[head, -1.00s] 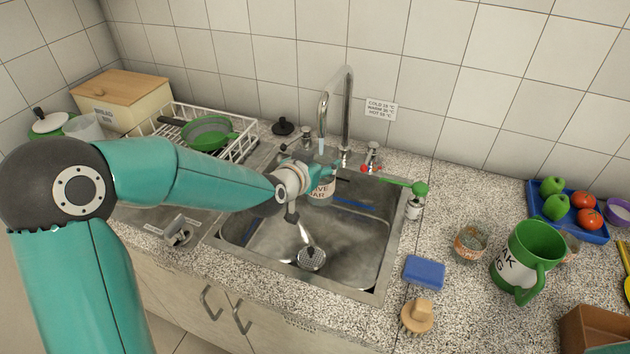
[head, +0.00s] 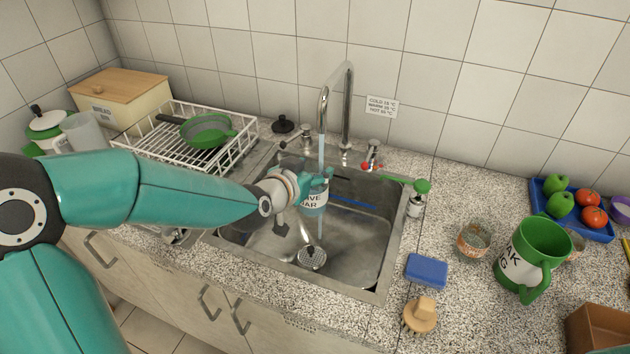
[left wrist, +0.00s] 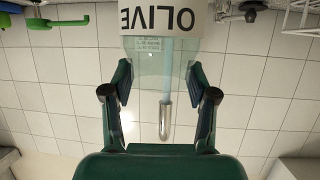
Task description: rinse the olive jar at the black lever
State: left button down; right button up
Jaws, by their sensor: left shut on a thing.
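The olive jar (head: 313,199), clear with a white label, is held roughly upright over the sink (head: 268,262) under the tap spout (head: 323,100). My left gripper (head: 316,181) is shut on it; the jar also shows between the fingers in the left wrist view (left wrist: 145,58). A bluish water stream (head: 321,148) falls from the spout at the jar and shows again below it. Whether the water enters the jar or passes beside it, I cannot tell. The black lever (head: 284,144) is at the tap valve left of the spout. My right gripper is not in view.
A red lever (head: 369,166) is right of the spout. A green-topped bottle (head: 416,205) stands at the sink's right edge. A blue sponge (head: 427,270), brush (head: 420,314) and green mug (head: 531,260) are on the right counter. A dish rack (head: 180,160) stands left.

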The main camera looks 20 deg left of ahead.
pick_arm(q)
jog(key=s, duration=0.1)
jog(key=s+b, duration=0.1)
jog(key=s, duration=0.1)
jog(key=shift+s+a, duration=0.35)
jog(key=shift+s, duration=0.05)
jog(key=shift+r, duration=0.1)
dwell(1.0)
jog(key=s+r+p, duration=0.1)
jog(key=s+r, duration=0.3)
jog(key=s, duration=0.1)
jog(key=shift+a, duration=0.4)
